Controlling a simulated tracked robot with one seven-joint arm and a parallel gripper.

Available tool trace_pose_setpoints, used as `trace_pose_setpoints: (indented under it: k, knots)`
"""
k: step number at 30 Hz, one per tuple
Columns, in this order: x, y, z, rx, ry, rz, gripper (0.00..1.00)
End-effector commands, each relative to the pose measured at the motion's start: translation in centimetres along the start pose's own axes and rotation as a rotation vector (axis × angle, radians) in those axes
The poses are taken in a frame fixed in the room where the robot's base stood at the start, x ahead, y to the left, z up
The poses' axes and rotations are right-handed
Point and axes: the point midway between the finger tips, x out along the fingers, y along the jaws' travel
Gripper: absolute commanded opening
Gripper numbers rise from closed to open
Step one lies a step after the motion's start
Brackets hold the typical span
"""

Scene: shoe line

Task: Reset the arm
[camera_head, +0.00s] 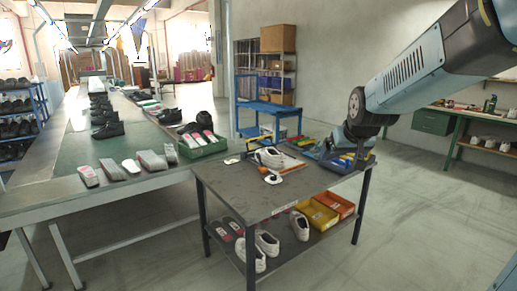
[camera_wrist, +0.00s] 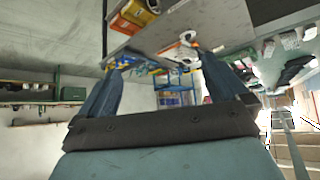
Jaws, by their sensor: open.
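My arm (camera_head: 430,75) reaches in from the upper right in the head view and bends down at the wrist. My gripper (camera_head: 328,150) is over the right end of the dark work table (camera_head: 235,190), close to a blue tray (camera_head: 362,166) of coloured items. I cannot tell if it touches the tray. In the wrist view, which looks upside down, the two blue fingers of my gripper (camera_wrist: 163,66) stand wide apart with nothing held between them. A white shoe (camera_head: 268,157) lies on the table to the left of my gripper.
A green crate (camera_head: 203,148) and grey-red shoe parts (camera_head: 88,176) lie on the long line at left. Yellow (camera_head: 318,215) and orange (camera_head: 336,203) bins and white shoes sit on the table's lower shelf. A blue rack (camera_head: 262,108) stands behind. Floor at right is clear.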

Motion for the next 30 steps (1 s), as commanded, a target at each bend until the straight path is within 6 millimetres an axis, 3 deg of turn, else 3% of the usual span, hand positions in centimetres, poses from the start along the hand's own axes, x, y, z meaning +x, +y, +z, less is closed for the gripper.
trace_pose_setpoints:
  k: [3, 15, 22, 30]
  knots:
    - [-3.5, -0.1, 2.4, 0.003, -0.030, 0.000, 1.00]
    - [-12.8, -0.1, 12.3, 0.023, -0.158, -0.001, 1.00]
    - [-15.7, -0.3, 16.8, 0.032, -0.212, -0.003, 1.00]
    - [-16.4, -0.4, 18.1, 0.034, -0.230, -0.004, 1.00]
